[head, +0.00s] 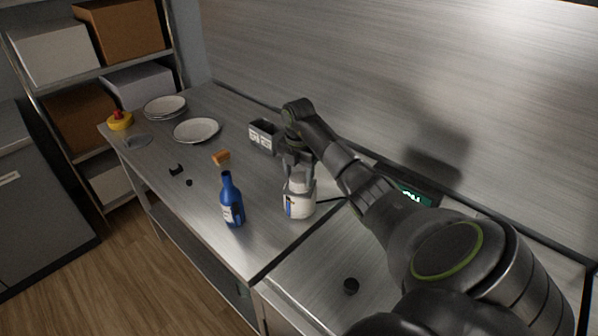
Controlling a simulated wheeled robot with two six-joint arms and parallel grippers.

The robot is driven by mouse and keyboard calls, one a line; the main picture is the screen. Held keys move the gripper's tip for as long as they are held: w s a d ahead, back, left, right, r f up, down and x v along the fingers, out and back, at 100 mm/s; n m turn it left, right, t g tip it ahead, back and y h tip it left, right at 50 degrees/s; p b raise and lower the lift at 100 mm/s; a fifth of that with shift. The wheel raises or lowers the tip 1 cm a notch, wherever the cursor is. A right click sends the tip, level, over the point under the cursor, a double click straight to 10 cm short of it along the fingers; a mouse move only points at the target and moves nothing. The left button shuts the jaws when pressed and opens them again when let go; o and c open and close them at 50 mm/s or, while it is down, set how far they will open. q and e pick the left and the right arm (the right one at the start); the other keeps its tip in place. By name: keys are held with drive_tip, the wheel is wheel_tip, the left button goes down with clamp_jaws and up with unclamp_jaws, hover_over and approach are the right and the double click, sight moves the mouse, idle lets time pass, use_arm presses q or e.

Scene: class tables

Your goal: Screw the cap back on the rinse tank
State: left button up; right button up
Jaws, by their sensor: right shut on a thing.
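A white container (299,207) with a blue and orange label stands upright on the steel table, near the middle of the head view. My right gripper (299,182) comes down from above and is shut on its top. The fingers hide part of the top, so I cannot tell whether they hold a cap or the neck. A small round black cap-like piece (351,286) lies on the counter at the lower right. I cannot tell which vessel it belongs to. My left gripper is not in view.
A blue bottle (231,201) stands left of the white container. A grey box (263,137), an orange block (221,157), plates (197,131) and small black pieces (176,170) are farther left. A green-lit display (416,198) sits behind my right arm.

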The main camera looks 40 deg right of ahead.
drive_tip(key=shift+m, duration=1.1)
drive_tip(key=shift+p, duration=0.3)
drive_tip(key=shift+w+r+m+p, duration=0.1)
drive_tip(key=shift+m+p, duration=0.35)
drive_tip(key=shift+m, duration=0.65)
drive_tip(key=shift+w+m+p, duration=0.1)
drive_tip(key=shift+m+p, duration=0.2)
drive_tip(key=shift+m, duration=0.9)
drive_tip(key=m+p, duration=0.1)
drive_tip(key=m, duration=0.1)
drive_tip(key=shift+w+m, duration=0.1)
drive_tip(key=shift+m, duration=0.2)
drive_tip(key=shift+d+m+p, duration=0.1)
drive_tip(key=shift+m+p, duration=0.3)
drive_tip(key=shift+m, duration=0.6)
